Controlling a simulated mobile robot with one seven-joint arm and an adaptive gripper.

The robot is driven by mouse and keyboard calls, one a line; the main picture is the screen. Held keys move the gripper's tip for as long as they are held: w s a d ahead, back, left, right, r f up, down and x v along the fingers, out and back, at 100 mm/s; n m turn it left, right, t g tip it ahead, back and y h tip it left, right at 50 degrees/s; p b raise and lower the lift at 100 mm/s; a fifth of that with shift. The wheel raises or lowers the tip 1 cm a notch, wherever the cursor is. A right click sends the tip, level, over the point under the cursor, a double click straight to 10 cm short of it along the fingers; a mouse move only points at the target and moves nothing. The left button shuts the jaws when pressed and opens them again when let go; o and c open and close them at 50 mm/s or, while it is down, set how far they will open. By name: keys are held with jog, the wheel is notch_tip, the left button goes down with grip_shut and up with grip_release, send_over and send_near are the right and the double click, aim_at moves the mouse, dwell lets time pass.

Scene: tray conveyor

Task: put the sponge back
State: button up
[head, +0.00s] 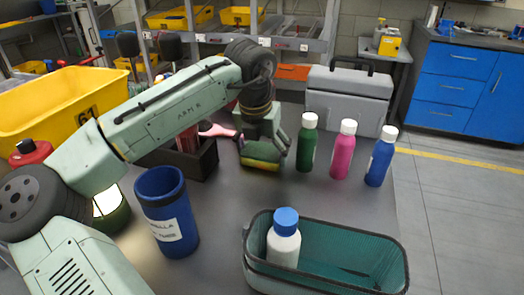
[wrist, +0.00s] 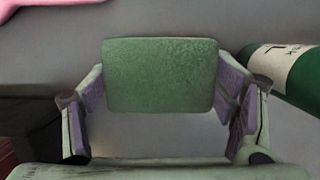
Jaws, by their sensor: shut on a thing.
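The sponge (head: 262,155) has a green top and a yellow lower side. In the wrist view its green face (wrist: 160,75) lies between the two purple-padded fingers. My gripper (head: 265,148) is shut on it and points down over the grey table, left of the green bottle. Whether the sponge touches the table cannot be told. A teal-lined basket (head: 390,258) stands at the front right of the table with a white bottle (head: 284,245) with a blue cap inside.
Green (head: 306,148), pink (head: 343,155) and blue (head: 380,162) bottles stand in a row right of my gripper. A dark box (head: 190,165) is to its left, and a blue cup (head: 165,212) stands nearer. A grey case (head: 345,100) is behind. The table middle is clear.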

jog(key=shift+f, duration=0.2)
jog(key=o, duration=1.1)
jog(key=v, duration=1.2)
jog(key=shift+r+b, duration=0.15)
jog(key=shift+b, duration=0.2)
